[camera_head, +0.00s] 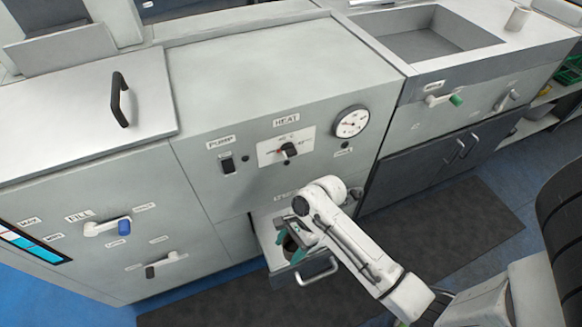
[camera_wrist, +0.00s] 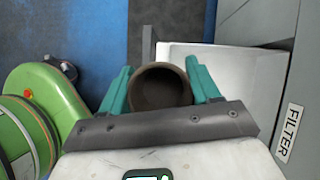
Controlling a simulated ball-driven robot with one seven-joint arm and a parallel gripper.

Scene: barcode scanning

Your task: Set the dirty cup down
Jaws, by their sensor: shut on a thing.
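My gripper (camera_wrist: 158,75) shows in the wrist view with its two teal fingers shut on a dark brown, round, open-mouthed cup (camera_wrist: 160,87). I look down into the cup's hollow inside. In the head view my gripper (camera_head: 291,242) is low at the front of the grey machine, over a pulled-out drawer (camera_head: 275,260) with a curved handle. The cup is mostly hidden by my arm and fingers there. In the wrist view a white tray or drawer (camera_wrist: 245,90) lies just right of the cup. I cannot tell whether the cup touches anything below.
A wall labelled FILTER (camera_wrist: 290,130) stands right in the wrist view. A green rounded device (camera_wrist: 40,100) is at its left. The head view shows a sink (camera_head: 430,42), a small beige cup (camera_head: 517,18) on the counter, and a dark floor mat (camera_head: 460,230).

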